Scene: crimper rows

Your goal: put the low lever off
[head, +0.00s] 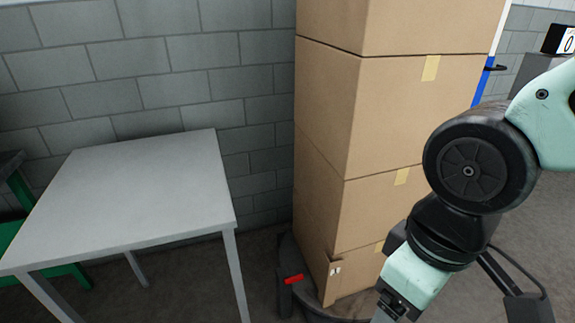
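No part that I can clearly name as the low lever shows in the head view. A small red bar (293,279) sits on a short dark post at the lower middle, beside the foot of the box stack; I cannot tell whether it is a lever. My arm comes in from the right and reaches down in front of the boxes to the bottom edge. My gripper's fingers are out of the picture below, so whether they are open or shut is hidden.
A tall stack of cardboard boxes (405,120) stands on a dark round base (352,308). A light grey table (140,190) stands at the left against a grey block wall (185,65). A blue upright (483,84) is behind the stack. Some floor (190,285) is bare between table and stack.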

